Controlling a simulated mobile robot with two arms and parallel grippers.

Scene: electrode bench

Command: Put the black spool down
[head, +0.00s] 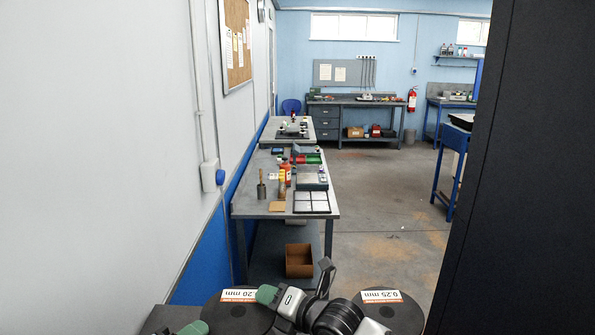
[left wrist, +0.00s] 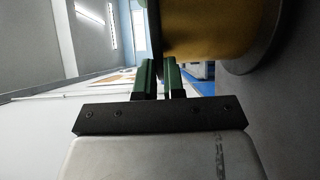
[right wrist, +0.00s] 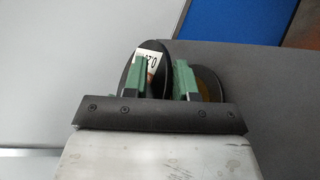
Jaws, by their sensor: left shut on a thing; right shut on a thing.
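A black spool (head: 238,315) with a white label, upside down and seemingly reading 0.20 mm, is at the bottom of the head view. My left gripper (head: 203,327) is shut on its flange from the left; in the left wrist view its fingers (left wrist: 160,80) pinch the flange beside gold winding (left wrist: 205,30). My right gripper (head: 262,296) is shut on the same flange from the right; the right wrist view shows one finger over the labelled face (right wrist: 131,68) and one between the flanges. Whether the spool touches anything below is hidden.
A second black spool (head: 400,316), labelled 0.25 mm, lies to the right of my right arm. A grey workbench (head: 250,208) with trays and tools stands ahead along the left wall, a cardboard box (head: 299,261) on its lower shelf. A dark panel (head: 515,180) blocks the right side.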

